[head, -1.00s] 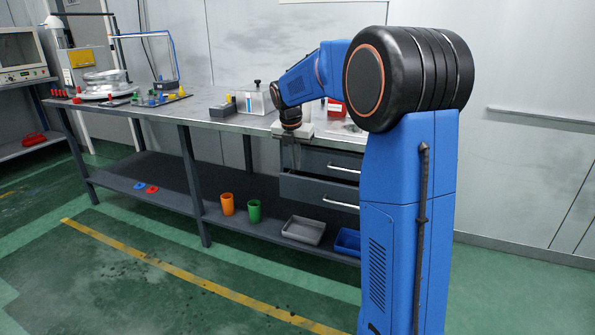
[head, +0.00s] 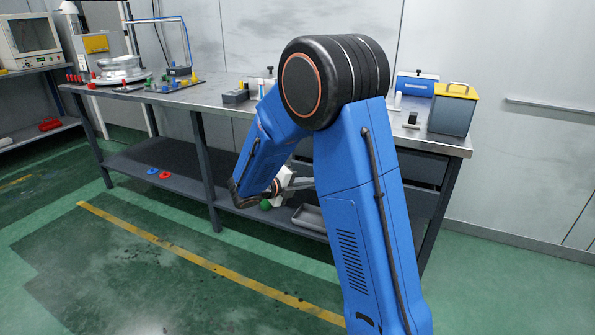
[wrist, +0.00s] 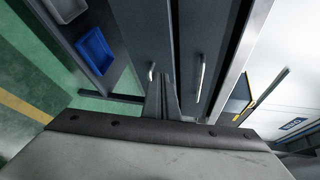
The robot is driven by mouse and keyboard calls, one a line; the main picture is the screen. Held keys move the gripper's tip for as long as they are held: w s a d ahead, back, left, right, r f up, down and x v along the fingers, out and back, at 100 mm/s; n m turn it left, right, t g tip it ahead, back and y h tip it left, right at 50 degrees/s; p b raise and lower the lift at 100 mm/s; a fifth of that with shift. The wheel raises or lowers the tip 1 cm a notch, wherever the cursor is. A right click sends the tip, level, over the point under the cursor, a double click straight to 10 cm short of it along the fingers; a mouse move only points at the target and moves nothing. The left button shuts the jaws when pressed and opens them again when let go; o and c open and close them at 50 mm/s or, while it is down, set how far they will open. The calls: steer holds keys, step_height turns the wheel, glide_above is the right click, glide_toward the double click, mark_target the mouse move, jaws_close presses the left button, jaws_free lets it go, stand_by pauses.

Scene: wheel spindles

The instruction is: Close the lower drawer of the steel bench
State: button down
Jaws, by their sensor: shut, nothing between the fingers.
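In the wrist view, two dark grey drawer fronts of the steel bench fill the middle. The picture is turned, so the lower drawer (wrist: 137,35) with its handle (wrist: 151,72) is on the left. The upper drawer (wrist: 202,30) is on the right. My gripper (wrist: 161,80) is shut and empty, its fingers pointing at the fronts near the gap between them. I cannot tell whether they touch, or how far out the lower drawer stands. In the head view, my gripper (head: 308,184) is below the top of the steel bench (head: 225,108); my arm hides the drawers.
A blue bin (wrist: 95,50) and a grey tray (head: 310,217) are on the bench's lower shelf. A yellow-lidded box (head: 452,110) stands on the right end of the benchtop. The floor in front is open.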

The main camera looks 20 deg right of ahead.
mark_target(301, 164)
steer(key=w+a+f+n+t, duration=0.2)
steer(key=w+a+n+t, duration=0.1)
steer(key=a+n+t, duration=0.5)
steer(key=shift+m+y, duration=0.3)
steer(key=shift+m, duration=0.1)
steer(key=x, duration=1.3)
steer(key=shift+w+a+r, duration=0.25)
steer(key=shift+w+a, duration=0.1)
steer(key=shift+a, duration=0.05)
steer(key=x, duration=0.4)
steer(key=shift+w+d, duration=0.1)
steer(key=shift+d, duration=0.05)
steer(key=shift+w+r, duration=0.1)
steer(key=shift+r, duration=0.1)
